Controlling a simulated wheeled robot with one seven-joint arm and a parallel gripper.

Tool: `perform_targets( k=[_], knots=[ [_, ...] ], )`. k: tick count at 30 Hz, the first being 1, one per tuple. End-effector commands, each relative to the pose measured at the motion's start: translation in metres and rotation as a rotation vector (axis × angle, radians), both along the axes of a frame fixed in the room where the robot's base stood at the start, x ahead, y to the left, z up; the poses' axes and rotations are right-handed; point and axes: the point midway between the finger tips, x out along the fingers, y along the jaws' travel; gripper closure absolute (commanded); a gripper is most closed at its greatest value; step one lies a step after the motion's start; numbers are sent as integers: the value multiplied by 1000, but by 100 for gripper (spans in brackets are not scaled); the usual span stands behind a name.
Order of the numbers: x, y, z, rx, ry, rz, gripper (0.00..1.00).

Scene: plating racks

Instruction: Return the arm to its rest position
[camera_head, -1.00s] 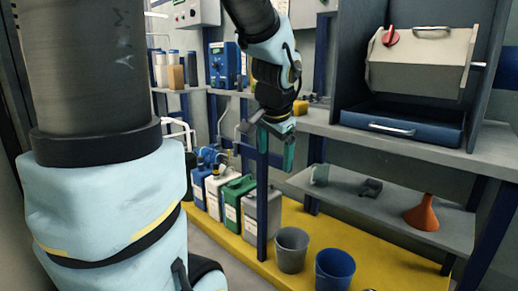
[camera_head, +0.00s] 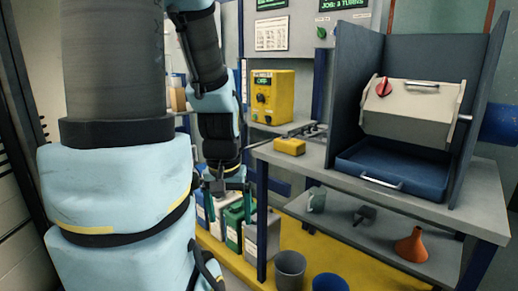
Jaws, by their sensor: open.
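My gripper (camera_head: 225,203) hangs from my arm left of the middle of the view, pointing down. Its two green fingers are spread apart, with nothing seen between them. It is in front of the jugs on the yellow floor platform and left of the grey bench (camera_head: 330,160). My arm's thick near section fills the left side of the view.
A blue tray (camera_head: 370,190) and a pale barrel with a red knob (camera_head: 385,88) are in a dark housing on the bench. A yellow block (camera_head: 290,146) lies at its left end. Below are an orange funnel (camera_head: 411,245), a grey bucket (camera_head: 290,268) and a blue bucket (camera_head: 330,283). Jugs (camera_head: 262,238) stand near my gripper.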

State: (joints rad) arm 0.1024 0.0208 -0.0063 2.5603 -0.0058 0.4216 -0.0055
Motion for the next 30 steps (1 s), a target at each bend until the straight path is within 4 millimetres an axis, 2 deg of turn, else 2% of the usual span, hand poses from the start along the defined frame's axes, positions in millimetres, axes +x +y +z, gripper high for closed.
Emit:
perform_targets(
  k=[1,9,12,18,30],
  knots=[
    [0,0,34,0,0,-1,10],
    [0,0,115,0,0,-1,10],
    [0,0,137,0,0,-1,10],
    [0,0,156,0,0,-2,10],
    [0,0,154,0,0,-2,10]
  ],
)
